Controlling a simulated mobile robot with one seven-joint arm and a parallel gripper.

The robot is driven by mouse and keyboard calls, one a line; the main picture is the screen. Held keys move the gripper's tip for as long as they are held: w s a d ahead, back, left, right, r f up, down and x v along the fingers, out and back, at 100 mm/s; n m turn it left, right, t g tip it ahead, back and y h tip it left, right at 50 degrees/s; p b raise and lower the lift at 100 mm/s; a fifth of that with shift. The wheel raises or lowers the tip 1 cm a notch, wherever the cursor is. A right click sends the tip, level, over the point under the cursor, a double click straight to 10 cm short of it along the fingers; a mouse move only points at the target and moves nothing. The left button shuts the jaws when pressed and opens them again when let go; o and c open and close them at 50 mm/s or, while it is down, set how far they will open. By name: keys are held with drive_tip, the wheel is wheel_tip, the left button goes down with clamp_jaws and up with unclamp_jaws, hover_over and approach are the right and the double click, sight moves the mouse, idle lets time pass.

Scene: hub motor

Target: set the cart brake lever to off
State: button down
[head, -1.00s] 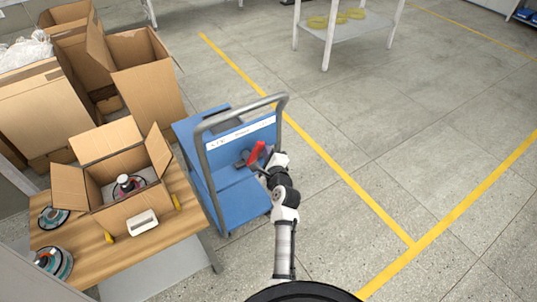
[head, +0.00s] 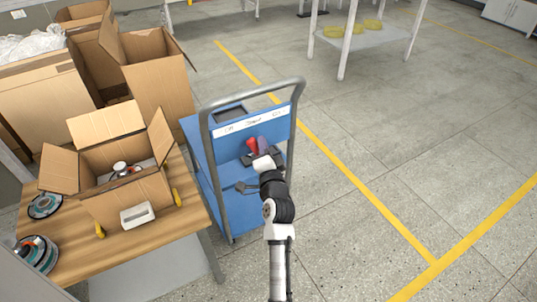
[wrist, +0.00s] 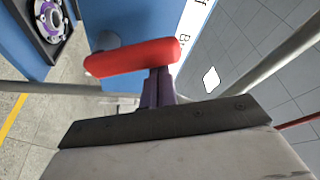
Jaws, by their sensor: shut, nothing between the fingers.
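The blue cart (head: 232,205) with a grey push handle stands right of the wooden table. Its brake lever has a red grip (head: 252,146), seen just below the white label strip, pointing up and slightly left. In the wrist view the red grip (wrist: 135,57) lies across the upper middle. My gripper (head: 263,143) is shut and empty, its purplish-grey fingers directly right of the red grip. In the wrist view its fingers (wrist: 155,80) reach up to the grip and seem to touch it.
The grey push handle (head: 205,150) rises close to my arm. Floor right of the cart is clear, with yellow lines.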

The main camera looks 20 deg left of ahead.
drive_tip(key=shift+s+a+f+n+y+b, duration=0.2)
drive_tip(key=shift+s+a+n+y+b, duration=0.2)
drive_tip(key=shift+s+a+n+b, duration=0.3)
drive_tip(key=shift+s, duration=0.1)
drive_tip(key=shift+s+a+f, duration=0.1)
drive_tip(key=shift+s+f, duration=0.05)
drive_tip(key=shift+f, duration=0.05)
